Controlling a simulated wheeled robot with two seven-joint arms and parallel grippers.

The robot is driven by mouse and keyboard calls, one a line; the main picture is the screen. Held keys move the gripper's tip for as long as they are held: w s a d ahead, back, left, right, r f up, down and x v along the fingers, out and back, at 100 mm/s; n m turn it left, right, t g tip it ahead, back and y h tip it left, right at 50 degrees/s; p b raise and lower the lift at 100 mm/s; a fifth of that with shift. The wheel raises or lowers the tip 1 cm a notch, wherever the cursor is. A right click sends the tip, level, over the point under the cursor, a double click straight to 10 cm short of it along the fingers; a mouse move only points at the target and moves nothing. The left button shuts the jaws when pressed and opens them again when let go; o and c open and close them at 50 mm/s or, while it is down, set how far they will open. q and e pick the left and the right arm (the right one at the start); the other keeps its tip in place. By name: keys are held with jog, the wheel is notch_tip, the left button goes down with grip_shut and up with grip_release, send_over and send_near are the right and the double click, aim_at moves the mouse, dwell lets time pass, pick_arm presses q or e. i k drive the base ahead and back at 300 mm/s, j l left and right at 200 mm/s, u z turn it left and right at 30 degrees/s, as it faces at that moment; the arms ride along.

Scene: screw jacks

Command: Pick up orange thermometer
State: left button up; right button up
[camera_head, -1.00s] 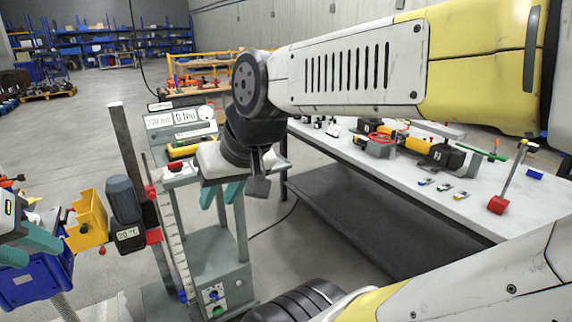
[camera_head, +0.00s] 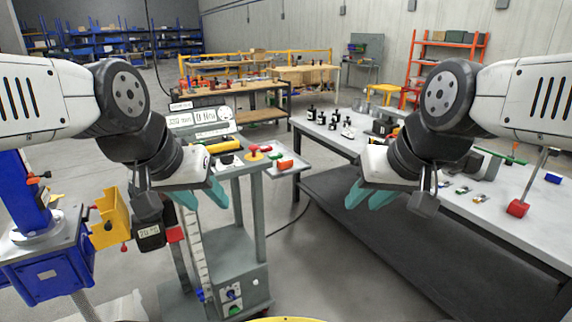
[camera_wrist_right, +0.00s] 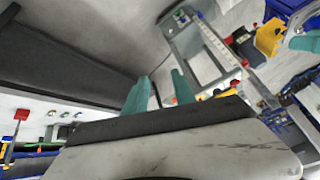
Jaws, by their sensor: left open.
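I cannot make out a thermometer for certain. A small orange-red object (camera_head: 285,164) lies on the grey side tray (camera_head: 292,172) of the test stand, between my two grippers in the head view. It is too small to identify. My left gripper (camera_head: 202,195) is open and empty, in front of the test stand (camera_head: 235,267) and left of that tray. My right gripper (camera_head: 369,197) is open and empty, in front of the long table's left part. Its two teal fingers stand apart in the right wrist view (camera_wrist_right: 160,92).
The long table (camera_head: 335,141) at right holds black parts, clips and a red-based stand (camera_head: 517,208). A yellow bin (camera_head: 110,222) and a blue machine (camera_head: 45,272) stand at left. A yellow cylinder (camera_head: 222,147) and a red-yellow knob (camera_head: 254,153) sit on the test stand.

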aim_at(285, 163)
jog(key=i+l+u, duration=0.45)
jog(key=i, duration=0.2)
jog(key=i+l+u, duration=0.5)
jog(key=i+l, duration=0.1)
jog(key=l, duration=0.1)
